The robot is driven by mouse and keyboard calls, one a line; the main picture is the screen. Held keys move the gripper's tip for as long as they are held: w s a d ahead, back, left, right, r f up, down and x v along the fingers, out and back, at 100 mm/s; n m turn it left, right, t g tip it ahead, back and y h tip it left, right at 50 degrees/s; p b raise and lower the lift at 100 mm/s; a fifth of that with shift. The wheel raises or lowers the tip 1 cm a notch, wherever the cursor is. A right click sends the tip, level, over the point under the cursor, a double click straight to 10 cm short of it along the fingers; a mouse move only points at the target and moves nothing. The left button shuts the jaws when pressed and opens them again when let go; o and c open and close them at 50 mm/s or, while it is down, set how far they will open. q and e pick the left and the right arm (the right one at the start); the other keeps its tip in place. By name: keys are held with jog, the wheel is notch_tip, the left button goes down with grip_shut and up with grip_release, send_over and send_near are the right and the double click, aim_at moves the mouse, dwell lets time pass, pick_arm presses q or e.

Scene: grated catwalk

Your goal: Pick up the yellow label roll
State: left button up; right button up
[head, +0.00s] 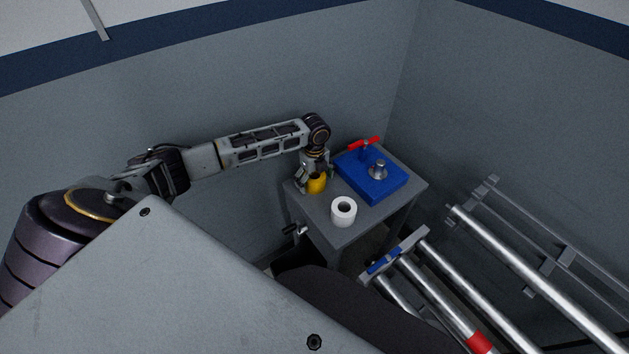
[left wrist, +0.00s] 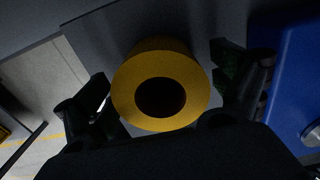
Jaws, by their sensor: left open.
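The yellow label roll (head: 317,184) stands on the small grey table (head: 384,218) near its back left edge, beside the wall. In the left wrist view the yellow roll (left wrist: 187,65) shows its dark central hole, facing the camera. My left gripper (head: 314,180) reaches down over the roll. In the left wrist view its two fingers (left wrist: 161,90) are open, one on each side of the roll, with a small gap visible on both sides. The roll partly hides behind the gripper in the head view. My right gripper is not in view.
A white roll (head: 343,211) stands on the table in front of the yellow one. A blue block (head: 373,187) with a metal knob and red handle lies to the right, close to the gripper's right finger. Metal rails (head: 520,279) stand at the lower right.

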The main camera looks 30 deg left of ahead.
pick_arm(q)
jog(key=shift+c, duration=0.2)
jog(key=c, duration=1.2)
jog(key=shift+o, duration=0.2)
jog(key=shift+r, duration=0.2)
notch_tip(320, 180, up, 10)
jog(key=shift+f, duration=0.15)
jog(key=shift+p, duration=0.3)
